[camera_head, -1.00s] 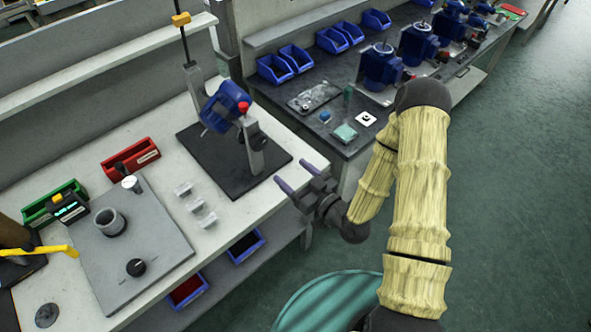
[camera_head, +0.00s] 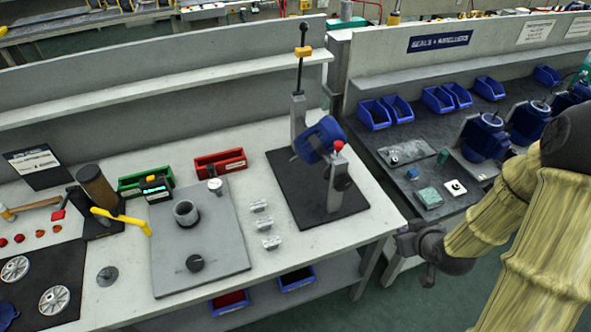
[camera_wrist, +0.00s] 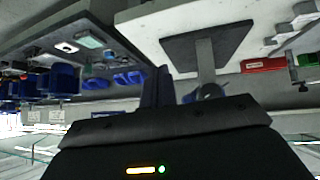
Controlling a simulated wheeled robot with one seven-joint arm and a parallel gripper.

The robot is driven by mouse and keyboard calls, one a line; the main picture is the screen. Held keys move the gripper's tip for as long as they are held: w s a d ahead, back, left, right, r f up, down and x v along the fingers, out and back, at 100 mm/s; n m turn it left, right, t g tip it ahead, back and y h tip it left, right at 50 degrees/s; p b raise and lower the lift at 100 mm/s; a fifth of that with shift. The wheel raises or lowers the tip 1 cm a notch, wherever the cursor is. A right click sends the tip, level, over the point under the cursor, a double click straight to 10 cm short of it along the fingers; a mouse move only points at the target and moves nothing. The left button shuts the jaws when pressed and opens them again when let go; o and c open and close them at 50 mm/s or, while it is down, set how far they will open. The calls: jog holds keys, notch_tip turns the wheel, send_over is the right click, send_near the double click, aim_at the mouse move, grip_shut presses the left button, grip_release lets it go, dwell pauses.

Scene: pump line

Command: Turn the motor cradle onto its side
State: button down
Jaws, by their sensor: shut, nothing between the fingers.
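The motor cradle is a pair of grey uprights (camera_head: 334,192) on a black base plate (camera_head: 290,185) at the right end of the pale bench. A blue motor (camera_head: 320,140) hangs tilted between the uprights. A red knob (camera_head: 338,145) tops the near upright. In the wrist view, which is upside down, the base plate (camera_wrist: 232,38) and an upright (camera_wrist: 206,60) show beyond my gripper (camera_wrist: 158,86). My gripper is shut and empty, its blue fingers side by side. In the head view it is low at the bench's right end, apart from the cradle, its fingertips hard to make out.
A dark bench (camera_head: 425,165) with blue bins and motors stands to the right. A gap separates the benches.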

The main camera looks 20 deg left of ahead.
jog(key=s+d+r+m+g+h, duration=0.4)
jog(key=s+d+r+m, duration=0.3)
jog(key=s+r, duration=0.3)
jog(key=s+g, duration=0.1)
jog(key=s, duration=0.1)
jog(key=shift+s+d+r, duration=0.25)
jog(key=shift+s, duration=0.05)
jog(key=shift+d, duration=0.1)
